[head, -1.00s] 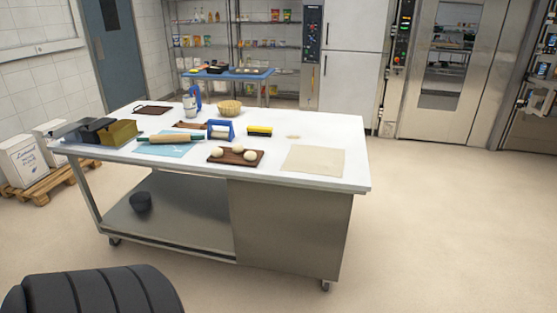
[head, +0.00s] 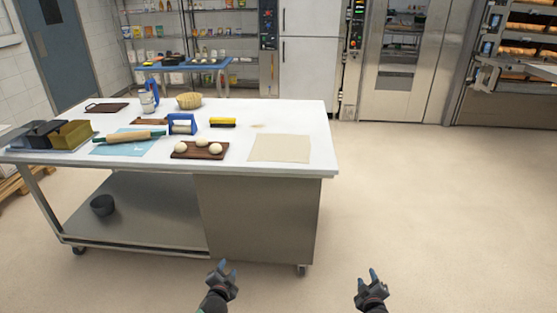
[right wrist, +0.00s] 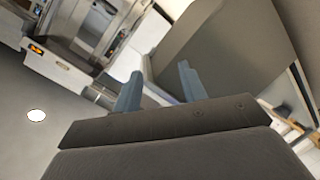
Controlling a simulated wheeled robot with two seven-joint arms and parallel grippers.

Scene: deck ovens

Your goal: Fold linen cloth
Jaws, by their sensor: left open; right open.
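The linen cloth (head: 280,148) is a flat beige rectangle lying spread out on the right end of the white worktable (head: 290,115). My left gripper (head: 227,268) is open and empty, low in front of the table and well short of the cloth. My right gripper (head: 372,276) is open and empty, over the floor to the right of the table. In the right wrist view its two blue fingertips (right wrist: 157,88) stand apart with nothing between them.
Left of the cloth are a brown board (head: 212,154) with dough balls, a yellow-black brush (head: 222,122), a blue-handled tool (head: 182,123), a rolling pin (head: 130,137) and loaf tins (head: 60,133). A basket (head: 189,100) stands behind. Floor right of the table is clear.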

